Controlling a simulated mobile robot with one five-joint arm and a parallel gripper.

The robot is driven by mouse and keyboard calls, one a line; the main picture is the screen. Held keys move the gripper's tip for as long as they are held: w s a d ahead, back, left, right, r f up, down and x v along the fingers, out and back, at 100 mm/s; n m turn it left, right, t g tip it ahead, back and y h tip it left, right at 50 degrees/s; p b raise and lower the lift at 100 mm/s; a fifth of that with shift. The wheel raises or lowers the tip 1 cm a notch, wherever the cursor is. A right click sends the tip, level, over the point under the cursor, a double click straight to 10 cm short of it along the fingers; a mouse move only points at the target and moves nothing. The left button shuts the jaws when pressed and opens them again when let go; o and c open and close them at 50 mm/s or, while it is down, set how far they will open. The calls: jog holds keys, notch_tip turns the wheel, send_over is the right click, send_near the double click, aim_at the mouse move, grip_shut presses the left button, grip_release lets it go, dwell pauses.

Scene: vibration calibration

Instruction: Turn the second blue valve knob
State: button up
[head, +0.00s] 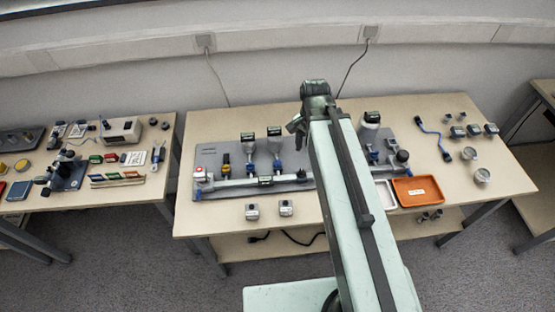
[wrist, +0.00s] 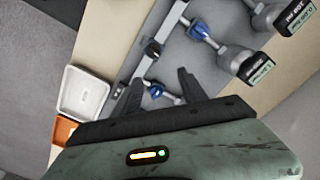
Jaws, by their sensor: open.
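Several blue valve knobs sit on the pipework of a grey panel (head: 208,158) on the middle table. Two show left of my arm, a left knob (head: 250,168) and a right knob (head: 277,166). In the wrist view one blue knob (wrist: 155,91) lies between the open fingers of my gripper (wrist: 159,84), with no contact visible. Another blue knob (wrist: 196,30) is farther up, on a pipe leading to a gauge. My gripper (head: 297,124) is over the panel in the head view, its fingers small and unclear there. My arm hides the panel's middle. I cannot tell which knob counts as second.
Display gauges (head: 274,132) stand up from the panel. A black knob (wrist: 152,48) is close to the fingers. A white tray (wrist: 82,92) and an orange tray (head: 417,190) lie beside the panel. Loose fittings (head: 482,176) are at the right.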

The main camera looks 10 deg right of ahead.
jog(key=w+a+m, duration=0.3)
jog(key=a+m, duration=0.1)
jog(key=m, duration=0.5)
send_over(278, 161)
jog(key=shift+a+f, duration=0.1)
jog(key=shift+a, duration=0.05)
notch_tip(278, 161, down, 8)
jog(key=b, duration=0.8)
grip_shut()
